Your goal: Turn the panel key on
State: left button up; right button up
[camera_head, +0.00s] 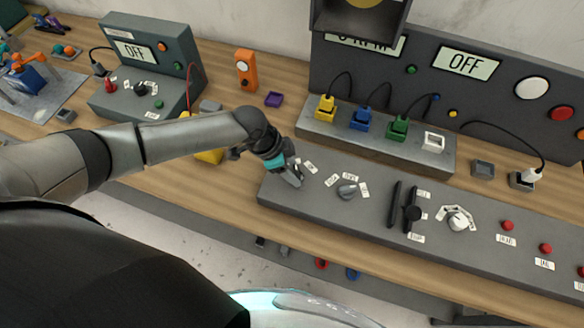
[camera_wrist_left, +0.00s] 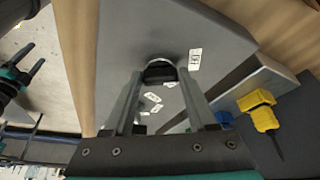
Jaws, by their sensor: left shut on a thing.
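The grey control panel (camera_head: 330,215) lies along the table and also shows in the wrist view (camera_wrist_left: 125,35). My left gripper (camera_head: 293,176) is at its left end, pointing down. In the wrist view my left gripper (camera_wrist_left: 160,80) has its two fingers on either side of a dark, round-topped key (camera_wrist_left: 160,72) and is shut on it. The fingers hide the key in the head view. Small white labels lie beside it, one (camera_wrist_left: 195,59) to its right in the wrist view. My right gripper (camera_wrist_left: 32,60) shows at the wrist view's left edge, fingers apart and empty.
Right of the key stand a grey knob (camera_head: 347,190), black sliders (camera_head: 409,206), a white dial (camera_head: 457,222) and red buttons (camera_head: 507,226). Behind is a strip with yellow (camera_head: 325,107), blue and green plugs. The back display (camera_head: 465,63) reads OFF.

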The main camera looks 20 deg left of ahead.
pick_arm(q)
jog(key=shift+w+f+m+g+b, duration=0.15)
jog(key=shift+m+g+b, duration=0.25)
jog(key=shift+m+b, duration=0.75)
jog(key=m+b, duration=0.1)
jog(key=m, duration=0.1)
jog(key=m+g+b, duration=0.1)
jog(key=b, duration=0.1)
jog(key=shift+w+m+h, duration=0.2)
jog(key=shift+m+h, duration=0.1)
jog(key=shift+m, duration=0.05)
jog(key=m+g+b, duration=0.1)
jog(key=m+b, duration=0.1)
jog(key=m, duration=0.1)
jog(key=shift+w+g, duration=0.15)
jog(key=shift+g, duration=0.25)
jog(key=shift+w+m+g+y+b, duration=0.1)
jog(key=shift+m+g+y+b, duration=0.25)
jog(key=shift+m+b, duration=0.75)
jog(key=shift+m, duration=0.4)
jog(key=o, duration=1.4)
jog(key=shift+c, duration=0.2)
jog(key=shift+r, duration=0.2)
